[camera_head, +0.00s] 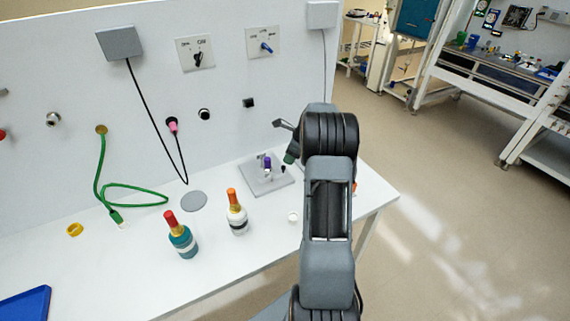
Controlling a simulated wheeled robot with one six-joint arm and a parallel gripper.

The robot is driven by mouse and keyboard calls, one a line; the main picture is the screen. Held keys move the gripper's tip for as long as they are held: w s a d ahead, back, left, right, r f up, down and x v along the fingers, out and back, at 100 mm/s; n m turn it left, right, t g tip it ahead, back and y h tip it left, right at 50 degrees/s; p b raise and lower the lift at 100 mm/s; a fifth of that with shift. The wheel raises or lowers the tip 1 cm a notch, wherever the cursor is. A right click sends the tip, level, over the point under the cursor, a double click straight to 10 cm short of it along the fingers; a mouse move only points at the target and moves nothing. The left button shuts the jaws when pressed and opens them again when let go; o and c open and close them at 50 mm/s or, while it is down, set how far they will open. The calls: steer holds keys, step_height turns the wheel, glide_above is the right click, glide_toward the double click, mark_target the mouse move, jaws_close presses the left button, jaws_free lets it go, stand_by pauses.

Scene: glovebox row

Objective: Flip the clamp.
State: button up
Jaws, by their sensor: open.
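The clamp (267,163) stands on a square grey plate (257,183) near the back of the white table, towards its right end. It has a purple grip that looks upright, with a small dark tip just to its right. My gripper (284,141) is just above and to the right of the clamp, partly hidden behind my own arm. Its jaws are open, and I see nothing between them. It appears apart from the purple grip, but the exact gap is hard to tell.
Two bottles, one white with an orange top (236,213) and one teal with a red top (181,238), stand left of the plate. Wall switches (197,55) and a green cable (103,170) are further off.

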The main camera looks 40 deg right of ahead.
mark_target(284, 166)
steer(key=shift+p+x, duration=0.45)
steer(key=shift+x, duration=2.65)
jaws_close()
